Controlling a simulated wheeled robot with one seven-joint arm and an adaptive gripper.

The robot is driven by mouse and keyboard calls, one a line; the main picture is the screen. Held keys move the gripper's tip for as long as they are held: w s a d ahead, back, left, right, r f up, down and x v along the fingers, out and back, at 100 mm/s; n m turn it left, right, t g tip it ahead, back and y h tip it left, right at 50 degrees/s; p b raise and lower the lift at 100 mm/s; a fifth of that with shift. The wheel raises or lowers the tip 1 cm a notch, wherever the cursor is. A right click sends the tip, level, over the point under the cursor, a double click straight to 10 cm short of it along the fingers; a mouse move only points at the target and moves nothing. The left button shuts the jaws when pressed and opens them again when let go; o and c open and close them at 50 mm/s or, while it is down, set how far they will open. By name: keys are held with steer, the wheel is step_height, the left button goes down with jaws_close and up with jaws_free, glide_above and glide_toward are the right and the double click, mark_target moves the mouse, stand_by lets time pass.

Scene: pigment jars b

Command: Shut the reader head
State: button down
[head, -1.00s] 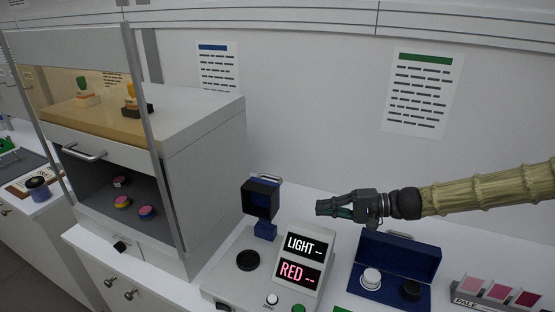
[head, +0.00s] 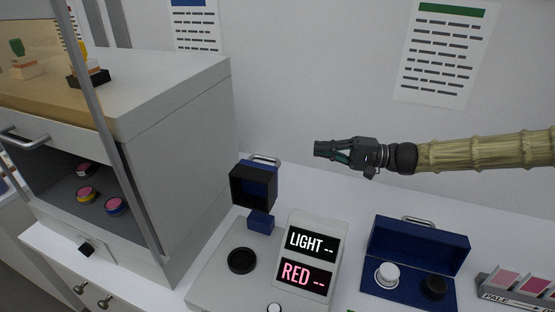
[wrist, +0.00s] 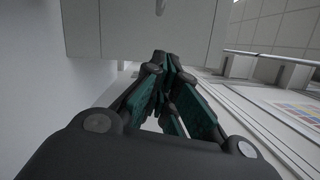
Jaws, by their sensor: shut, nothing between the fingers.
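The reader head (head: 253,187) is a dark blue, box-like piece with a metal handle on top. It stands tipped up and open on a blue hinge block (head: 260,222), at the back of the pale reader. A round black well (head: 241,260) lies uncovered in front of it. The reader's display (head: 308,258) reads LIGHT -- and RED --. My gripper (head: 318,149) is shut and empty, in the air to the right of the reader head and higher in the picture. In the wrist view its fingers (wrist: 162,62) meet, and the reader does not show there.
A grey cabinet (head: 185,150) with a raised glass sash stands left of the reader, with several jars inside. An open blue case (head: 418,246) with a white and a black piece sits to the right, beside a pale colour-swatch rack (head: 515,290). Air around my gripper is free.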

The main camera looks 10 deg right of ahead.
steer(key=w+a+f+p, duration=0.1)
steer(key=a+p, duration=0.3)
steer(key=a, duration=0.7)
steer(key=shift+w+a, duration=0.2)
steer(key=shift+a, duration=0.05)
stand_by(0.3)
steer(key=shift+s, duration=0.1)
stand_by(0.4)
steer(key=shift+s+a+r+n+b, duration=0.2)
steer(key=shift+s+n+b, duration=0.1)
steer(key=shift+b, duration=0.6)
